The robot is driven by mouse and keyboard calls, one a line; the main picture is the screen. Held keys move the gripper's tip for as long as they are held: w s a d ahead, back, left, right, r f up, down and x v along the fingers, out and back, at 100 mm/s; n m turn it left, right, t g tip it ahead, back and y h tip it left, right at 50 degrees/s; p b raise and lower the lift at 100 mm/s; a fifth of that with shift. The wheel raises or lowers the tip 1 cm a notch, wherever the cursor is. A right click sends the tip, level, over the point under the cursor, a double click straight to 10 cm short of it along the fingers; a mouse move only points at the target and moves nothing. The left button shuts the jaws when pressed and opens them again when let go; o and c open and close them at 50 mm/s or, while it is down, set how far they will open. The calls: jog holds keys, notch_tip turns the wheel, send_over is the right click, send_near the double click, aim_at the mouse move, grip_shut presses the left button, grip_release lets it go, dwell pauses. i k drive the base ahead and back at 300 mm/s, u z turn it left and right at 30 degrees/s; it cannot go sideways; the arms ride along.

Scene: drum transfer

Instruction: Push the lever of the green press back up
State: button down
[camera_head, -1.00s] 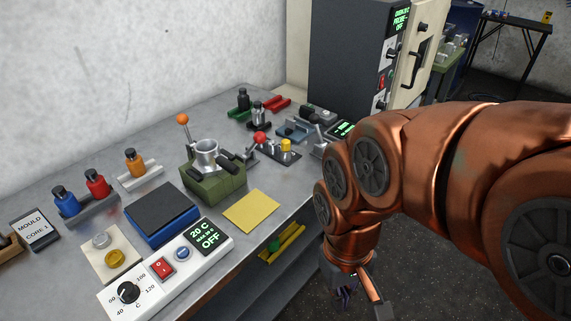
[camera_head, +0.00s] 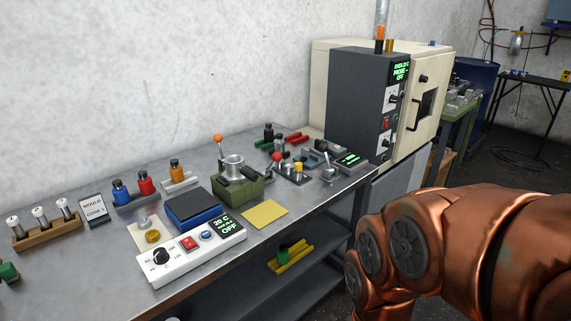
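The green press (camera_head: 238,188) stands on the grey bench, left of the middle of the view. It has a metal cup (camera_head: 232,170) on top and dark handle-like parts on its right side. A thin lever with an orange ball knob (camera_head: 218,138) rises at its back left, close to upright. The lever's foot is hidden behind the cup and body. My copper arm is at the lower right, apart from the press and in front of the bench. My gripper is below the picture's edge, so its fingers do not show.
A yellow sheet (camera_head: 264,214) lies right of the press. A blue-sided block (camera_head: 195,208) and a white control unit (camera_head: 193,248) reading OFF stand left and in front. Small fixtures with red and yellow knobs stand behind right. A large oven (camera_head: 352,112) stands beyond the bench.

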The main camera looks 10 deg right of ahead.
aim_at(277, 156)
jog(key=u, duration=0.35)
jog(key=i, duration=0.9)
jog(key=u, duration=0.2)
